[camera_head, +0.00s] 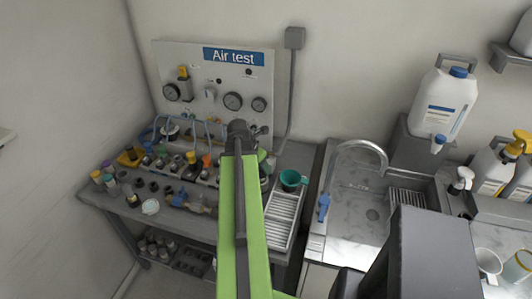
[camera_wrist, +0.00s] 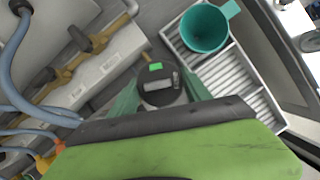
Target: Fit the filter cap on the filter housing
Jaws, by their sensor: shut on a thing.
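My gripper (camera_wrist: 160,92) shows in the wrist view as two green fingers, one on each side of a dark round piece with a grey face and a small bright green mark. This piece looks like the filter cap (camera_wrist: 157,96), and the fingers are shut on it. The cap is over the bench, between a pale manifold block and a white slatted tray. In the head view my arm hides most of the gripper and the cap. I cannot make out the filter housing for certain in either view.
A teal cup (camera_head: 291,178) sits at the back of the white slatted tray (camera_head: 281,222), right of my arm. Hoses, fittings and small parts crowd the bench to the left. The Air test panel (camera_head: 207,85) stands behind. A sink (camera_head: 373,213) is further right.

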